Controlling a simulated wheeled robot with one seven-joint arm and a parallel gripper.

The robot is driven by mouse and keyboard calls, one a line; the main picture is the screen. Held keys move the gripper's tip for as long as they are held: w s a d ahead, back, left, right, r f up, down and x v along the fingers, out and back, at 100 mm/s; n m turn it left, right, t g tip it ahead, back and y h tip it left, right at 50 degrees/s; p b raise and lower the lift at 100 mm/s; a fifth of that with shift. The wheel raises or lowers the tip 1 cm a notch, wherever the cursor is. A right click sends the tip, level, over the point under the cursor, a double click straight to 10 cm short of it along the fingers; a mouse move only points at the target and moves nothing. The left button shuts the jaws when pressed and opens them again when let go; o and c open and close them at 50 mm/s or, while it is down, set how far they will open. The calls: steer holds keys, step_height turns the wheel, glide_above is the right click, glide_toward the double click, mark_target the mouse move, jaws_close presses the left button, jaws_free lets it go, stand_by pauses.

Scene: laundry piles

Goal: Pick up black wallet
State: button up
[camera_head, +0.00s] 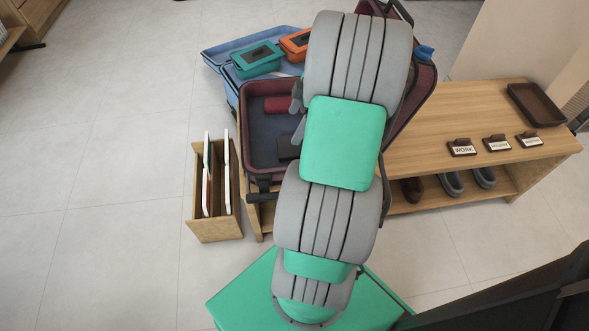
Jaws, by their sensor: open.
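A dark, flat item that looks like the black wallet (287,148) lies in the lower right part of the open maroon suitcase (243,130). My arm hides its right side. My gripper (297,114) is mostly hidden behind my arm. Its two grey fingertips show at the arm's left edge, spread apart, over the suitcase. The lower fingertip is just above and right of the dark item in the picture. I see no contact with the item, and the height between them is hard to tell. The gripper looks open and empty.
A dark red rolled item (281,105) lies in the suitcase. A blue case (225,57) behind holds a teal pouch (257,59) and an orange pouch (296,43). A wooden bench (430,145) stands right, with shoes below. A wooden box (215,229) stands left. The left floor is clear.

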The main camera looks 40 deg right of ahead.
mark_target(294, 148)
steer(key=shift+n, duration=0.3)
steer(key=d+f, duration=0.1)
steer(key=s+d+f, duration=0.1)
steer(key=f, duration=0.1)
steer(key=shift+d+f+b, duration=0.1)
steer(key=shift+f+b, duration=0.1)
steer(key=shift+b, duration=0.1)
steer(key=shift+s+d+f, duration=0.15)
steer(key=shift+f, duration=0.2)
steer(key=b+x, duration=0.3)
steer(key=x, duration=0.4)
steer(key=shift+r, duration=0.15)
steer(key=shift+c, duration=0.3)
steer(key=c, duration=1.3)
